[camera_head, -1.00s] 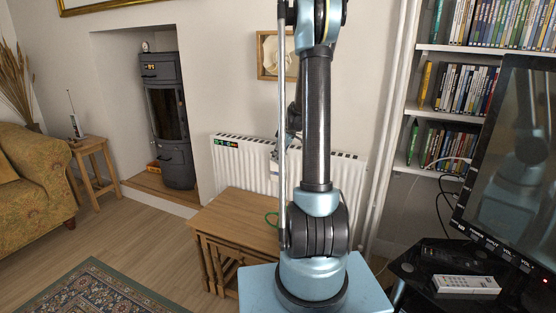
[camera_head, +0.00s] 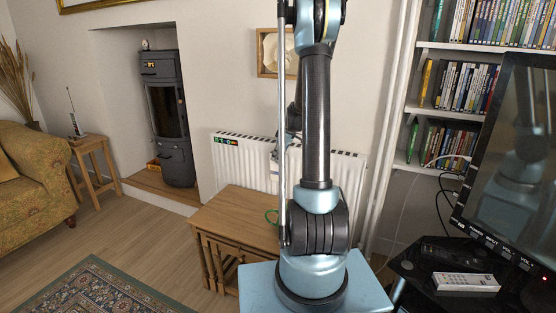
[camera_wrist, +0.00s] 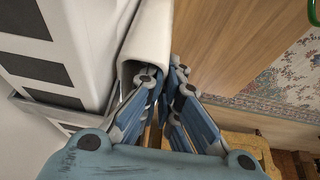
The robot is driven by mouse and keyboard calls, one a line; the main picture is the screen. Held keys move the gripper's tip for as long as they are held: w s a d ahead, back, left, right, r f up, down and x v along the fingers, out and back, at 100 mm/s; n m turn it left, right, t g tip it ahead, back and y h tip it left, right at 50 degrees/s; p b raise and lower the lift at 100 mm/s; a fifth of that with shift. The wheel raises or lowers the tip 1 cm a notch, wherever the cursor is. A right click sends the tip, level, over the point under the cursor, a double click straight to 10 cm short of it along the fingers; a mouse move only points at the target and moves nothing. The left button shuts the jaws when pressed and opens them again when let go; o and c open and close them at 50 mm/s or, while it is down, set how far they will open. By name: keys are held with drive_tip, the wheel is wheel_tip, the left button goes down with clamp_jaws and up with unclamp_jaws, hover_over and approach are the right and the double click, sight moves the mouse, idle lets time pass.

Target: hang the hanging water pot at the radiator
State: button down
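The hanging water pot (camera_wrist: 152,38) is a white, rounded vessel in the wrist view, its open end towards the camera. My gripper (camera_wrist: 166,76) has its fingertips close together at the pot's rim, one at the opening and one on the outer side, with the wall between them. The white radiator (camera_wrist: 85,38), with dark top slots, lies close on the pot's left; I cannot tell whether they touch. In the head view, my gripper (camera_head: 282,148) is partly behind my arm, in front of the radiator (camera_head: 240,164). A small pale part of the pot (camera_head: 274,172) shows below it.
A television (camera_head: 510,180) and shelves (camera_head: 445,110) are at the right. Open floor and a rug (camera_head: 95,287) are at the left.

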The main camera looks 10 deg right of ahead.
drive_tip(key=c, duration=1.7)
unclamp_jaws()
drive_tip(key=v, duration=1.2)
drive_tip(key=shift+a, duration=0.1)
drive_tip(key=s+a+r+m+h, duration=0.1)
drive_tip(key=s+a+m, duration=0.2)
drive_tip(key=s, duration=0.7)
drive_tip(key=s+a+r+m+h, duration=0.1)
drive_tip(key=s+a+r+m, duration=0.1)
drive_tip(key=s, duration=0.9)
drive_tip(key=s+f+m, duration=0.2)
drive_tip(key=s+f, duration=0.1)
drive_tip(key=s, duration=0.3)
drive_tip(key=s+f+m+h, duration=0.1)
drive_tip(key=s+f+m, duration=0.1)
drive_tip(key=s, duration=0.5)
drive_tip(key=s+f+m, duration=0.2)
drive_tip(key=s+f, duration=0.2)
drive_tip(key=s, duration=0.2)
drive_tip(key=shift+s+f+g+h, duration=0.25)
drive_tip(key=shift+s+g+h, duration=0.05)
drive_tip(key=shift+h, duration=0.1)
